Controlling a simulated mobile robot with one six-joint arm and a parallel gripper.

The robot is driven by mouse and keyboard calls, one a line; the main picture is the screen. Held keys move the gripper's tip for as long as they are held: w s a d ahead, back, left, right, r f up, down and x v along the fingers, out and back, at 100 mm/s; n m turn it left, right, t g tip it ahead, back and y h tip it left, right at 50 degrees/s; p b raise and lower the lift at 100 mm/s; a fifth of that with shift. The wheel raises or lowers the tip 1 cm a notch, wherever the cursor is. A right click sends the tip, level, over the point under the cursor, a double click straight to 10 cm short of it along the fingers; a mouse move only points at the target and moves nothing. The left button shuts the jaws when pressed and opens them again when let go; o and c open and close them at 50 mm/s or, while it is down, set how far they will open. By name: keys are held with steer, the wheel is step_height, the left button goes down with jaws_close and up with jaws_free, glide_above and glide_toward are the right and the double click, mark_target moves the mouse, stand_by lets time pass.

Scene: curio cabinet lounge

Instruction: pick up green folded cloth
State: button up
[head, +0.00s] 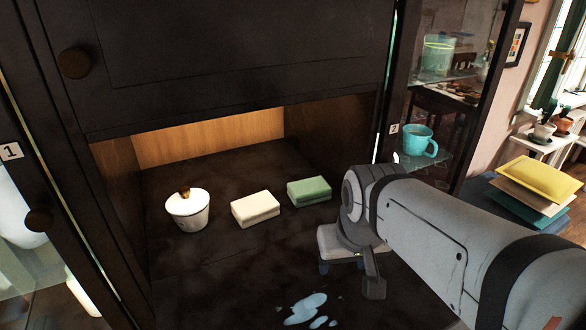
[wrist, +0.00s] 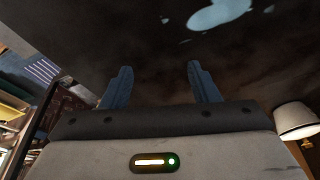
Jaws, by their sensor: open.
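The green folded cloth (head: 309,191) lies flat on the dark surface of the cabinet niche in the head view, just left of my arm. A cream folded cloth (head: 255,208) lies to its left, with a gap between them. My gripper's fingers (wrist: 162,85) show in the wrist view, spread apart with nothing between them. In the head view my wrist is right of and nearer than the green cloth, and the fingers are hidden there. The green cloth is not in the wrist view.
A white pot (head: 188,210) stands left of the cream cloth. A pale blue puddle-like patch (head: 306,310) lies on the dark surface in front. A turquoise mug (head: 419,142) stands on a glass shelf at right. The cabinet's upper panel (head: 230,60) overhangs the niche.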

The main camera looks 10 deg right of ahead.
steer(key=o, duration=0.4)
steer(key=shift+n+t, duration=0.4)
steer(key=shift+t, duration=0.4)
steer(key=w+b, duration=0.4)
steer(key=w, duration=0.1)
steer(key=w+b, duration=0.2)
steer(key=w, duration=0.1)
steer(key=shift+a+f, duration=0.2)
steer(key=shift+f, duration=0.05)
steer(key=o, duration=0.5)
steer(key=shift+t+y, duration=0.3)
steer(key=shift+t, duration=0.2)
steer(key=w+b, duration=0.1)
steer(key=w+r+b, duration=0.1)
steer(key=w, duration=0.1)
steer(key=w+r+b, duration=0.1)
steer(key=w, duration=0.1)
steer(key=shift+d, duration=0.4)
steer(key=shift+o, duration=0.2)
steer(key=p, duration=0.2)
glide_toward(309, 185)
steer(key=x, duration=0.5)
steer(key=shift+s, duration=0.1)
steer(key=shift+w+f, duration=0.2)
steer(key=shift+w, duration=0.15)
steer(key=shift+x, duration=2.35)
